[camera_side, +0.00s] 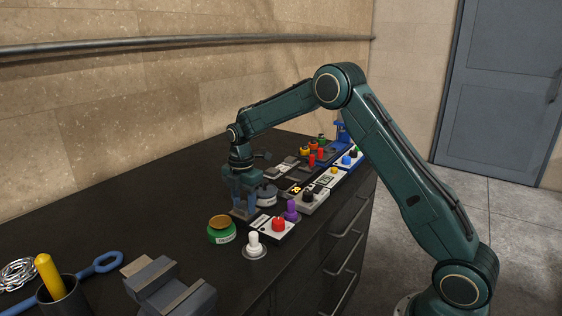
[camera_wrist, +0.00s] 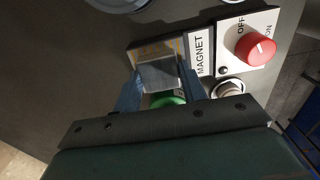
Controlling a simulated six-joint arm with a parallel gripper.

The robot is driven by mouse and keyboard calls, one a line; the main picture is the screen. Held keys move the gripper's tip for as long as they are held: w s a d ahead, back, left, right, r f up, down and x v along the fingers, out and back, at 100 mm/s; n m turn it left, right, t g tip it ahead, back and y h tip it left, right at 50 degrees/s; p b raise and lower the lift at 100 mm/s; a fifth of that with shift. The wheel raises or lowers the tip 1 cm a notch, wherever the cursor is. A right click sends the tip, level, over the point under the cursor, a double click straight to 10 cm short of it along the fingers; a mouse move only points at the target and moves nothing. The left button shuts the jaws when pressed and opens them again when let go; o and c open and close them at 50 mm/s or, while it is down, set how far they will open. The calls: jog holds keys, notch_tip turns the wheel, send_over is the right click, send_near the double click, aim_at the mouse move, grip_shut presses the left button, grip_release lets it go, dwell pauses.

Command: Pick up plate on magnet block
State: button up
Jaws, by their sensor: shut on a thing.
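My gripper (camera_side: 242,205) points down at the magnet station on the dark bench. In the wrist view its two blue fingers (camera_wrist: 160,77) are shut on a small grey metal plate (camera_wrist: 161,73), one finger on each side. The plate is at the magnet block (camera_wrist: 148,47), whose brownish-grey top shows beyond it. I cannot tell whether the plate touches the block or is slightly above it. In the side view the fingers largely hide the plate. Beside the block is the white MAGNET panel (camera_wrist: 201,52) with a red OFF/ON knob (camera_wrist: 255,47).
A green and orange tin (camera_side: 221,230) and a white knob (camera_side: 254,244) stand close to the gripper. A purple knob (camera_side: 292,210) and a round grey container (camera_side: 266,194) are near too.

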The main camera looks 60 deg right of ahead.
aim_at(244, 206)
jog(key=shift+r, duration=0.1)
notch_tip(244, 206, up, 20)
dwell(0.7)
dwell(0.5)
